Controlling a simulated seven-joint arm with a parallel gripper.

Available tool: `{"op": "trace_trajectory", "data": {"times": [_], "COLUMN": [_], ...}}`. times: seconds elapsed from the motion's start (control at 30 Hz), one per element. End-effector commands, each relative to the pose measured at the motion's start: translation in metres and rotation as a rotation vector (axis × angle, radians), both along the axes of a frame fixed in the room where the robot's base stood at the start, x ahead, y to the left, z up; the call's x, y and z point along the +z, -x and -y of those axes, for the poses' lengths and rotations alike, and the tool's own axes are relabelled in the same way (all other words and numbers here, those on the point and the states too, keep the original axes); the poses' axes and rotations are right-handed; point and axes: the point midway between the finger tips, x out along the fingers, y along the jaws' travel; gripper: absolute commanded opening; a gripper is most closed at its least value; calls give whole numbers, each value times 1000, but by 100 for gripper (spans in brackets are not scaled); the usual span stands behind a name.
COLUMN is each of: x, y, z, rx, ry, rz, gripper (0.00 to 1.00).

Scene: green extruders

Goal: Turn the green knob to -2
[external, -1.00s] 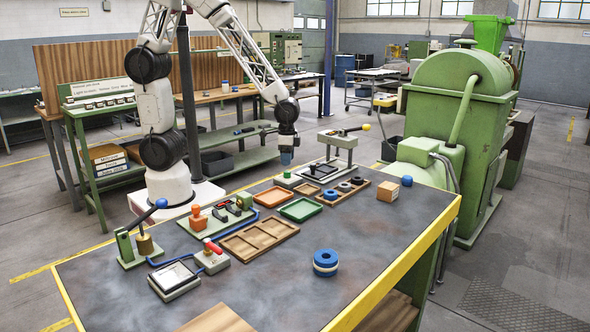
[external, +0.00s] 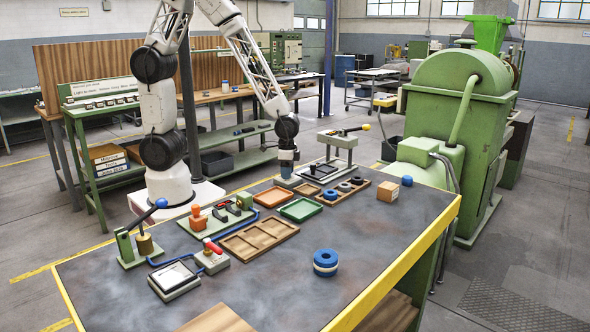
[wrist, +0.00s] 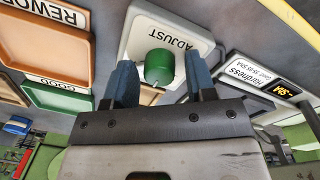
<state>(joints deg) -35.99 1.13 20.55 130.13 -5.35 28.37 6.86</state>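The green knob (wrist: 159,66) sits on a pale box marked ADJUST (wrist: 193,28), at the far edge of the bench in the external view (external: 286,182). My gripper (wrist: 160,82) is open, with one blue finger on each side of the knob in the wrist view. A gap shows between the knob and each finger, wider on the right. In the external view my gripper (external: 287,165) is right above the box and hides the knob. No pointer or scale number on the knob can be read.
An orange tray (external: 272,197) and a green tray (external: 301,210) lie in front of the box. The hardness tester (external: 337,141), with a yellow-tipped lever, stands close on the right. A wooden ring holder (external: 362,184) is beyond the trays. The front right bench top is mostly clear.

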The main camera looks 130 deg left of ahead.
Motion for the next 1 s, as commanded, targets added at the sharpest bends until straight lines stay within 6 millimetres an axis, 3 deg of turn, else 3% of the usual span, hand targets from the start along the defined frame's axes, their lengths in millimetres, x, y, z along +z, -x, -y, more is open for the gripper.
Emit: {"op": "trace_trajectory", "data": {"times": [0.03,0.27,0.67,1.0], "x": [0,0,0,0], "y": [0,0,0,1], "z": [0,0,0,0], "rx": [0,0,62,269], "ry": [0,0,0,1], "rz": [0,0,-1,-1], "gripper": [43,7,7,7]}}
